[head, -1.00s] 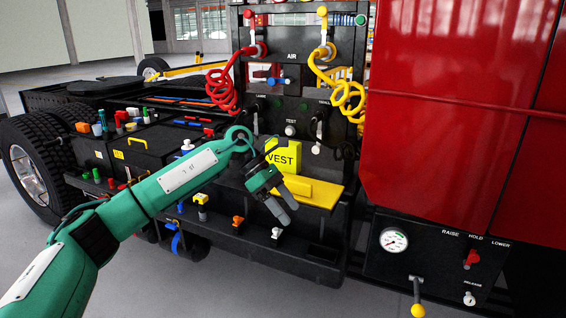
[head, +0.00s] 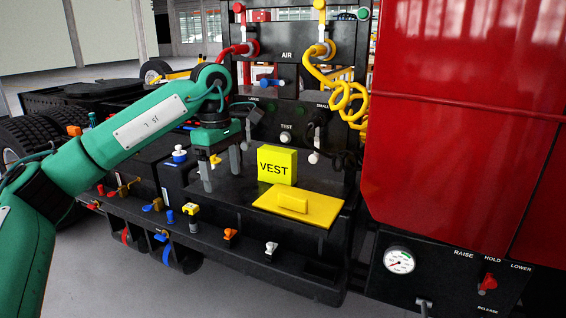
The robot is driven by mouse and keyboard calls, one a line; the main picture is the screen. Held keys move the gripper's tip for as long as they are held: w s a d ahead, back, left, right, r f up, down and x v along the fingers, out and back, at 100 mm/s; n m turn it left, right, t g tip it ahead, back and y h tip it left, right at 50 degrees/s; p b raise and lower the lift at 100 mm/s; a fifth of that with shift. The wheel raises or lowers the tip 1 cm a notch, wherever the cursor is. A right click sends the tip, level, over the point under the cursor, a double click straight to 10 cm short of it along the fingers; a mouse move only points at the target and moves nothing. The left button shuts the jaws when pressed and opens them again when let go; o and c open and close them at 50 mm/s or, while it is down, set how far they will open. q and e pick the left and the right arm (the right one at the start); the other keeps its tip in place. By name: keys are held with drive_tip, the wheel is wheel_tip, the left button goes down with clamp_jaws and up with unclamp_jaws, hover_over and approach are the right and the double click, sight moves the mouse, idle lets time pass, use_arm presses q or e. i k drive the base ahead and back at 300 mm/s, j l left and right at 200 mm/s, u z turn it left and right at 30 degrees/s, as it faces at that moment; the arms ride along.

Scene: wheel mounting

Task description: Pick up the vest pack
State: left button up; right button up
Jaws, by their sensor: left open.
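The vest pack (head: 278,165) is a bright yellow block with "VEST" in black on its front. It stands upright on the black deck of the truck, in the middle of the head view. My left gripper (head: 221,170) is to the left of the pack, apart from it. Its two grey fingers point down and are spread, with nothing between them. My right gripper is not in the view.
A yellow plate with a raised bar (head: 300,207) lies in front of the pack. Behind stands a black panel with a red coiled hose (head: 236,52) and a yellow coiled hose (head: 347,95). A red cab (head: 460,110) stands at the right. Small knobs line the front ledge.

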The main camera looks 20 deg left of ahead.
sight(275, 164)
drive_tip(key=i, duration=1.15)
